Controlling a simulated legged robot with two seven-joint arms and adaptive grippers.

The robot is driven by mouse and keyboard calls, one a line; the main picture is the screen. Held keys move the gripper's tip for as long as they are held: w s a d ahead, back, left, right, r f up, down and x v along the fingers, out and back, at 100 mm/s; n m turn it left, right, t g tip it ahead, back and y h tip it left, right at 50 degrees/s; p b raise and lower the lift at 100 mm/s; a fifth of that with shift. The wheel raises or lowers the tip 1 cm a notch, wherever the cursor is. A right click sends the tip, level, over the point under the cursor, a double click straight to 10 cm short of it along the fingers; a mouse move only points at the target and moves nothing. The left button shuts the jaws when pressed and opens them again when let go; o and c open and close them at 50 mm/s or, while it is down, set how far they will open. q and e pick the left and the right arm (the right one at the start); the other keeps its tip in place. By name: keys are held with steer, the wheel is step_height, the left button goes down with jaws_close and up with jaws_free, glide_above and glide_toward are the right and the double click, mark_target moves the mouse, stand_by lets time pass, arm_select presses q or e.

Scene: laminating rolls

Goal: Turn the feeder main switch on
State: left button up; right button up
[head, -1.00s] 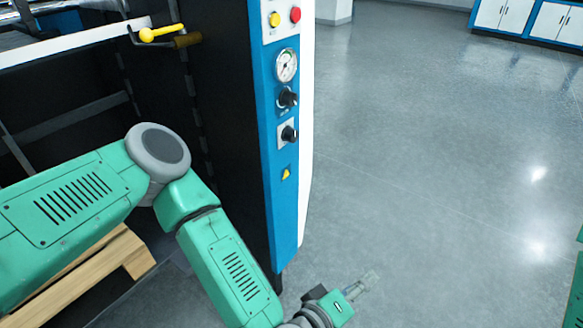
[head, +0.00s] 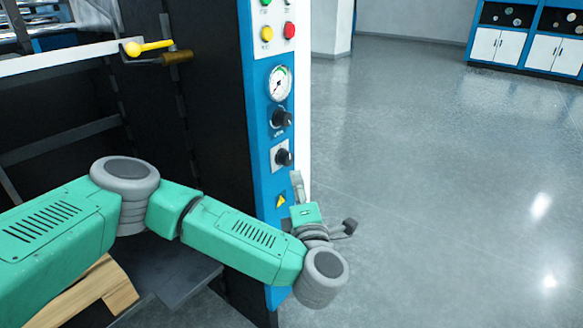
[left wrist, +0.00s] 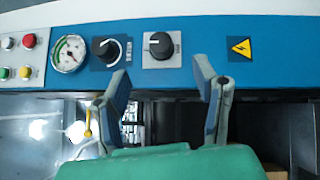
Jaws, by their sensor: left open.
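A black rotary knob on a silver plate (head: 284,156) sits on the blue control panel (head: 262,185), below another black knob (head: 282,119) with a scale. I take the plated knob for the feeder main switch; its label is too small to read. My left gripper (head: 297,182) is in front of the panel, just below the plated knob. In the left wrist view the open, empty fingers (left wrist: 162,82) point toward the panel, with the plated knob (left wrist: 161,46) lying ahead between them. I see no contact. My right gripper is not in view.
A pressure gauge (head: 279,83) and coloured push buttons (head: 278,32) are higher on the panel. A yellow warning sign (head: 281,201) is below the knobs. The floor to the right is clear.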

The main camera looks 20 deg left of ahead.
mark_target(288, 161)
arm_select(q)
steer(key=x, duration=0.5)
steer(key=a+b+x, duration=0.1)
steer(key=x, duration=0.4)
steer(key=shift+s+f, duration=0.1)
steer(key=shift+w, duration=0.65)
steer(key=shift+a, duration=0.15)
steer(key=c, duration=1.1)
